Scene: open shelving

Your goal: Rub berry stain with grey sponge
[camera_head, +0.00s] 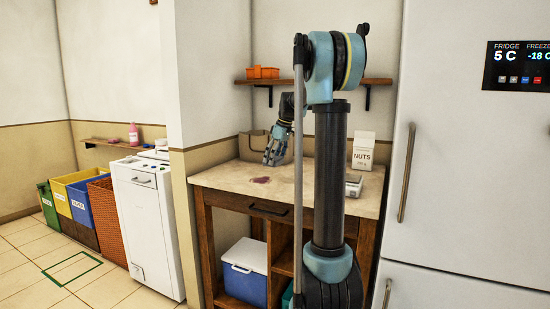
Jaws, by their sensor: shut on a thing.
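The berry stain (262,180) is a small dark reddish-purple patch on the pale worktop (225,178), towards its front left. My gripper (272,160) points down over the worktop, behind and slightly right of the stain, apart from it in the picture. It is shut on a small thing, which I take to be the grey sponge. The sponge is not clear at this size, with the fingers over it, and I see no sponge elsewhere. I cannot tell whether it touches the worktop.
A brown holder (251,146) stands behind my gripper. A NUTS carton (363,152) and a small scale (354,186) stand at the right. A wall shelf (290,81) with an orange bin (262,72) hangs above. The fridge (460,150) bounds the right. My arm hides part of the worktop.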

